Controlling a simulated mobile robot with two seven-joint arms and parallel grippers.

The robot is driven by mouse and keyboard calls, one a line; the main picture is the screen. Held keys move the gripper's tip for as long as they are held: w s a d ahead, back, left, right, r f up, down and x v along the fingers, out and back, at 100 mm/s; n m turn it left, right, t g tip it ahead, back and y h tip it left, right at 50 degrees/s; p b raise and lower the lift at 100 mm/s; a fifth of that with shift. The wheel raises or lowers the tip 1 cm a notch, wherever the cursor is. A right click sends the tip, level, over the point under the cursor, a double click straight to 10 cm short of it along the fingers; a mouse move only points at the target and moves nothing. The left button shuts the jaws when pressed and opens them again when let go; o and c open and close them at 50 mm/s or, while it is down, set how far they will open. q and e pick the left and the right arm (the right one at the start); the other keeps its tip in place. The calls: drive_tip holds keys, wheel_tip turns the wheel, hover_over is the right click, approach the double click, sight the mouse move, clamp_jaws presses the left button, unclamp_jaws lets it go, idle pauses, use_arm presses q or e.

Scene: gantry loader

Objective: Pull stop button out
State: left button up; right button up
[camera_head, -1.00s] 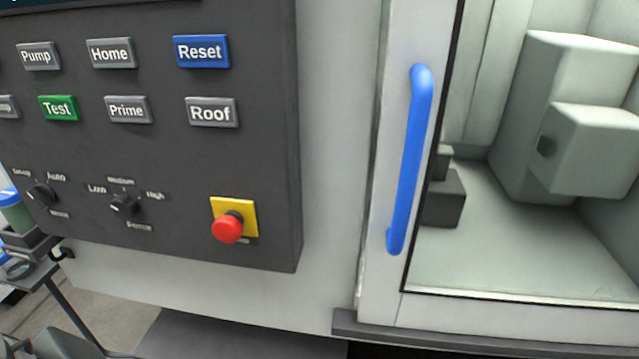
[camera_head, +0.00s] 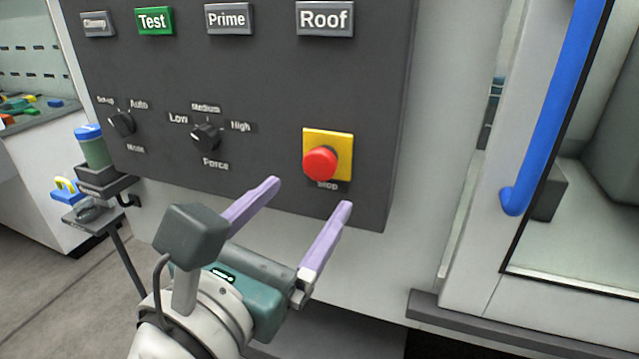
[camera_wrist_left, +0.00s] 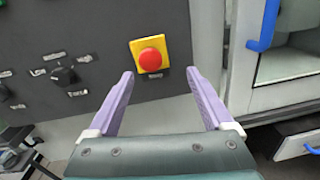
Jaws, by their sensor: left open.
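The stop button (camera_head: 320,162) is a red round knob on a yellow square plate, low on the right of the dark control panel. It also shows in the left wrist view (camera_wrist_left: 150,59), above the gap between the fingers. My left gripper (camera_head: 311,194) has two purple fingers spread wide with nothing between them. Its fingertips are just below the button in the head view, and apart from it. In the left wrist view the fingertips (camera_wrist_left: 160,73) lie to either side of the button's lower edge. My right gripper is not in view.
The dark panel (camera_head: 260,75) carries Test, Prime and Roof buttons and two rotary knobs left of the stop button. A blue door handle (camera_head: 548,110) stands to the right. A small rack with a green bottle (camera_head: 95,150) is at the left.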

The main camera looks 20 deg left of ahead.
sight(317, 168)
use_arm(q)
drive_tip(key=shift+n+y, duration=0.5)
drive_tip(key=shift+n, duration=0.4)
drive_tip(key=shift+w+a+f+b, duration=0.15)
drive_tip(key=shift+w+b, duration=0.1)
drive_tip(key=shift+w, duration=1.3)
drive_tip(key=shift+w+a+r+b, duration=0.15)
drive_tip(key=shift+w+b, duration=0.15)
drive_tip(key=shift+w, duration=1.2)
drive_tip(key=shift+w+a+f+b, duration=0.15)
drive_tip(key=shift+w+b, duration=0.1)
drive_tip(key=shift+w, duration=1.3)
drive_tip(key=shift+c, duration=0.3)
drive_tip(key=c, duration=1.2)
drive_tip(key=shift+s, duration=0.3)
drive_tip(key=o, duration=1.3)
drive_tip(key=shift+c, duration=0.2)
